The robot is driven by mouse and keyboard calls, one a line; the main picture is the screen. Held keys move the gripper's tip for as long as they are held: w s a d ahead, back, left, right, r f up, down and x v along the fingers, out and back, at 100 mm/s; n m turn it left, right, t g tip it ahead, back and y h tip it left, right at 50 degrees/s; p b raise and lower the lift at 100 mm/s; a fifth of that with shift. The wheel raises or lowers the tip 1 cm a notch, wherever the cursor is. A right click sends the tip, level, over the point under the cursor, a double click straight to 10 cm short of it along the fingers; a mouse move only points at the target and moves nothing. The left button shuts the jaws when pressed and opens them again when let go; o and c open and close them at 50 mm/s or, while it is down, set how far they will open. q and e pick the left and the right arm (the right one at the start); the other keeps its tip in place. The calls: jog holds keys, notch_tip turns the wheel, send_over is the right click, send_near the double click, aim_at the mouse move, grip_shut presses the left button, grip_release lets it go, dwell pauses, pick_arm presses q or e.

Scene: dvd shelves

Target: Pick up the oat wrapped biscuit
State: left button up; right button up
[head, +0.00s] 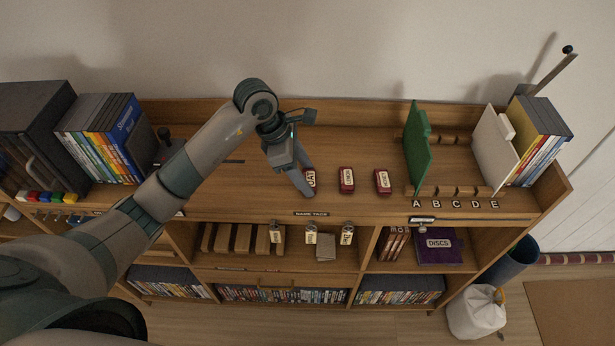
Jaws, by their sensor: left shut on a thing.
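The oat wrapped biscuit (311,177), a small dark red packet with a white label, is at the left end of a row of three on the shelf top. My left gripper (307,190) comes down over it from the upper left and is shut on it. The fingers hide part of the biscuit, and I cannot tell whether it still touches the wood. Two similar red packets, one in the middle (346,180) and one on the right (382,182), stand apart from the gripper. My right gripper is not in view.
A green upright panel (417,148) and a white one (494,150) stand on the right behind letters A to E. DVD cases (108,135) stand at the left. Small labelled packets (346,234) sit on the lower shelf. The shelf top behind the red packets is clear.

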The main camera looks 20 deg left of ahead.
pick_arm(q)
jog(key=shift+r, duration=0.15)
jog(key=shift+r+b, duration=0.55)
jog(key=r, duration=0.1)
jog(key=r+b, duration=0.2)
jog(key=shift+s+d, duration=0.25)
jog(key=shift+s, duration=0.15)
jog(key=s+d+r+b, duration=0.3)
jog(key=s+d+r, duration=0.2)
jog(key=s, duration=0.4)
jog(key=shift+s+d+r, duration=0.15)
jog(key=shift+d+r, duration=0.05)
jog(key=shift+r, duration=0.6)
jog(key=shift+f, duration=0.15)
